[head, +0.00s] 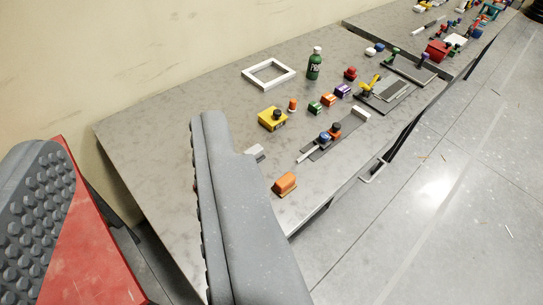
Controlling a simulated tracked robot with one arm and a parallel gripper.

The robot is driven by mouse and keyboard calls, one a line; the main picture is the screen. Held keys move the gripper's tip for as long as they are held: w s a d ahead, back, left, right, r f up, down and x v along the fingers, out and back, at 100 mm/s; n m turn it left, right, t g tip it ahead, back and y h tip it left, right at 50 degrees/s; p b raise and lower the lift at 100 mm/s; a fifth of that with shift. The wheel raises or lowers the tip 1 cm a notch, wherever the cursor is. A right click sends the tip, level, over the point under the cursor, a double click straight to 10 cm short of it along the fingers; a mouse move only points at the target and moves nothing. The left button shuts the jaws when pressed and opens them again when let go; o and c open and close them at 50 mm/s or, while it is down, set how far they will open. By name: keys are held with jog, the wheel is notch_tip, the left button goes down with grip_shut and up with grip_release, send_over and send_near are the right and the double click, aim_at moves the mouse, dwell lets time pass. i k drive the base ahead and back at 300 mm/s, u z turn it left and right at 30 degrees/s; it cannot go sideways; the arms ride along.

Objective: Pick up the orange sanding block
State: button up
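An orange block with a tan underside (285,183), which looks like the sanding block, lies near the front edge of the grey table, just right of my gripper's right finger. My gripper (128,142) is open and empty. Its grey right finger rises over the table and hides part of the top. Its red left finger with a studded grey pad is at the left edge of the picture. The block is outside the gap between the fingers.
The grey table (150,135) is bare at its left end. A yellow box (272,118), a smaller orange block (328,99), a green bottle (314,64), a white frame (268,74) and dark tools (333,138) lie farther back. A second cluttered table (400,22) stands beyond. Open floor is at right.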

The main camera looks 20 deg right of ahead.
aim_at(284, 185)
jog(key=z, duration=0.2)
jog(key=i, duration=0.9)
jog(key=z, duration=0.45)
